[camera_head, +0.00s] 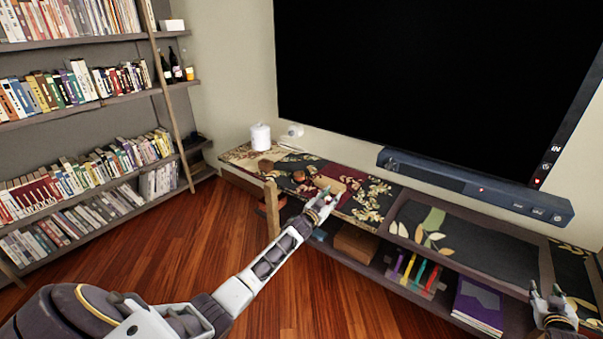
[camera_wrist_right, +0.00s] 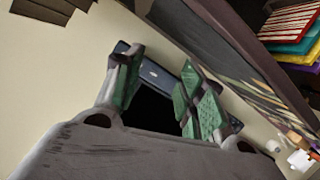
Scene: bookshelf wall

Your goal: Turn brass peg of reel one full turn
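My left gripper (camera_head: 325,201) is over the front edge of the low console (camera_head: 395,228), next to a tan flat piece (camera_head: 329,184) on its top. Small brown round objects (camera_head: 265,168) lie to the left of it. I cannot tell which of these is the reel, and no brass peg can be made out. The left fingers are too small to judge. My right gripper (camera_head: 545,294) is over the console's right part, away from these objects. In the right wrist view its green-padded fingers (camera_wrist_right: 160,95) are apart with nothing held between them.
A dark soundbar (camera_head: 470,186) stands on the console under the large black screen (camera_head: 430,80). A white canister (camera_head: 260,137) stands at the console's far left end. The lower shelf holds a brown box (camera_head: 356,242) and a purple binder (camera_head: 479,305). Bookshelves (camera_head: 80,105) fill the left.

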